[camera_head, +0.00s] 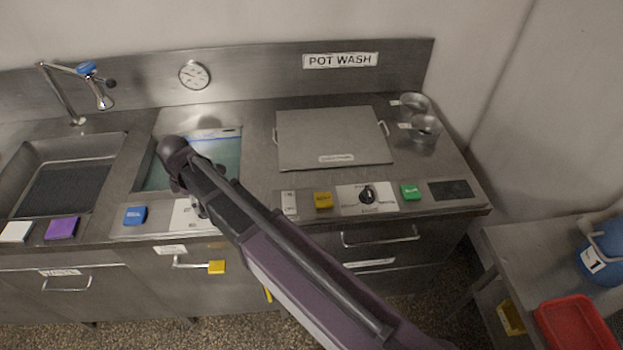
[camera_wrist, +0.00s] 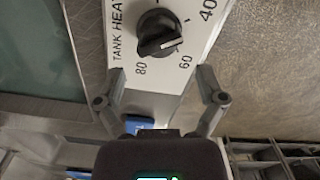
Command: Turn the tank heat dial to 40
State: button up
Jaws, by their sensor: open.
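The tank heat dial (camera_wrist: 158,33) is a black knob on a white plate marked TANK HEAT, with 40, 60 and 80 showing in the wrist view. A pale mark on the knob's lower right side lies towards 60, but its exact setting is hard to read. My gripper (camera_wrist: 160,76) is open, with one finger at each side of the plate, just short of the knob and not touching it. In the head view the dial's white plate (camera_head: 184,216) is partly covered by my arm, and my gripper cannot be made out there.
A blue button (camera_head: 135,215) lies left of the dial plate. The water tank (camera_head: 222,160) is behind it, and a yellow-tagged handle (camera_head: 216,267) is below. Another dial (camera_head: 367,195) stands to the right between yellow (camera_head: 323,200) and green (camera_head: 410,192) buttons.

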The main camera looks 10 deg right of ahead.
jog(key=shift+r+p, duration=5.1)
jog(key=shift+r, duration=0.35)
jog(key=d+f+m+b, duration=0.2)
jog(key=d+m, duration=0.3)
jog(key=d, duration=0.5)
jog(key=s+d+f+m+b, duration=0.1)
jog(key=d+f+m+b, duration=0.2)
jog(key=d, duration=0.7)
jog(key=s+d+f+m+b, duration=0.1)
jog(key=d+f+m+b, duration=0.1)
jog(key=d+m, duration=0.5)
jog(key=shift+s+d+f+m+b, duration=0.1)
jog(key=shift+d+f+m+b, duration=0.1)
jog(key=shift+d, duration=0.7)
jog(key=shift+s+d+f+m+b, duration=0.1)
jog(key=shift+d+f+b, duration=0.1)
jog(key=shift+d, duration=0.65)
jog(key=shift+s+d+f+m, duration=0.15)
jog(key=shift+s+d+m, duration=0.1)
jog(key=shift+d+m, duration=0.4)
jog(key=shift+d, duration=0.15)
jog(key=shift+s+d+m, duration=0.45)
jog(key=shift+d+m, duration=0.1)
jog(key=shift+d, duration=0.4)
jog(key=shift+s+d+m, duration=0.45)
jog(key=shift+d+m, duration=0.1)
jog(key=shift+d, duration=0.35)
jog(key=shift+s+d+m, duration=0.45)
jog(key=shift+d+m, duration=0.1)
jog(key=shift+d, duration=0.4)
